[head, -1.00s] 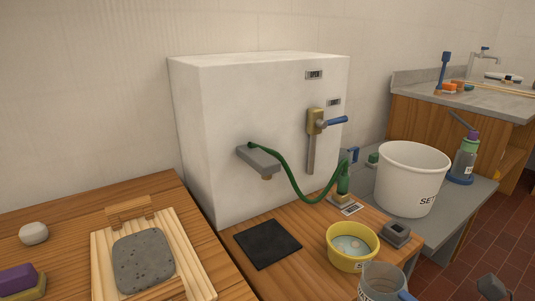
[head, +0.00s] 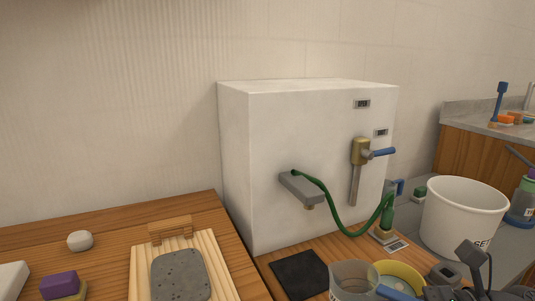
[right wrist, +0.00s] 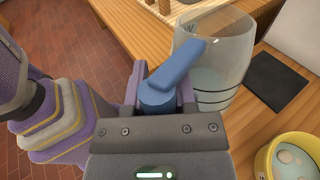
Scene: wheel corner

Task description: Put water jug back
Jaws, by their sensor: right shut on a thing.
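The water jug is a clear cup with dark rings and a blue handle. In the head view, the jug (head: 352,276) is at the bottom edge, in front of the dark square mat (head: 292,270) and left of the yellow bowl (head: 402,274). The right wrist view shows the jug (right wrist: 222,50) beside the mat (right wrist: 277,82). My right gripper (right wrist: 170,88) is shut on the jug's blue handle (right wrist: 182,72). Whether the jug's base touches the table is hidden. My left gripper is not in view.
A white box (head: 320,130) with a blue-lever tap and a spout (head: 300,187) stands behind the mat. A green hose (head: 335,222) hangs across it. A white bucket (head: 465,215) stands at the right. A wooden board with a grey stone (head: 180,276) is at the left.

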